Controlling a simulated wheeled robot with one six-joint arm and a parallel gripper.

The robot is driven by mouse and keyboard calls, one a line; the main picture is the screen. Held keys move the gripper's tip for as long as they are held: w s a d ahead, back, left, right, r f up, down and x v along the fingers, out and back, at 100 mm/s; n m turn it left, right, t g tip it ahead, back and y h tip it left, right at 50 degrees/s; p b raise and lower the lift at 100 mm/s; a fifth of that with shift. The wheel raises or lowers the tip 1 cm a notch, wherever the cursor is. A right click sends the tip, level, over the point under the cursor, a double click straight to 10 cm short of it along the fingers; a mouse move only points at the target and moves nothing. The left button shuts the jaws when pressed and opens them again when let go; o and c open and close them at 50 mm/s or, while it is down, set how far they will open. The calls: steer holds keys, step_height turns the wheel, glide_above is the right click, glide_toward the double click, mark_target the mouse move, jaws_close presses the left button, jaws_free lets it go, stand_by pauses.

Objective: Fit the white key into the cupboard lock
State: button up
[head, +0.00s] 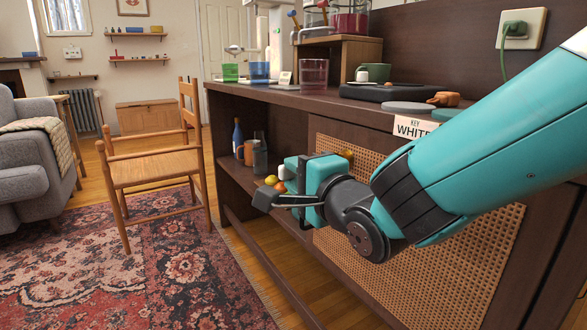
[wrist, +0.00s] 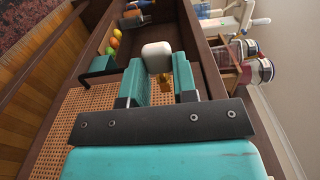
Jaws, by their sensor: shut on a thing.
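My gripper (head: 284,178) is in front of the cupboard, beside its open shelf section. In the wrist view my gripper (wrist: 158,72) is shut on the white key (wrist: 157,56), whose pale blocky head shows between the fingertips. In the head view the key is mostly hidden by the gripper. A brass piece that looks like the cupboard lock (head: 347,154) sits near the top of the woven-cane door (head: 450,250). Brass also shows between the fingers in the wrist view; I cannot tell whether it is key or lock. I see no clear sign of the key being in the lock.
Glasses (head: 314,74) and a dark tray-like slab (head: 378,92) are on top. Fruit (head: 271,180) and a blue bottle (head: 238,137) are on the open shelf. A wooden chair (head: 155,165) stands left.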

steer(key=shift+w+d, duration=0.45)
steer(key=shift+d, duration=0.25)
steer(key=shift+w+d, duration=0.45)
steer(key=shift+d, duration=0.25)
steer(key=shift+w+d, duration=0.45)
steer(key=shift+d, duration=0.25)
steer(key=shift+w+d+b, duration=0.35)
steer(key=shift+d+b, duration=0.2)
steer(key=shift+b, duration=0.05)
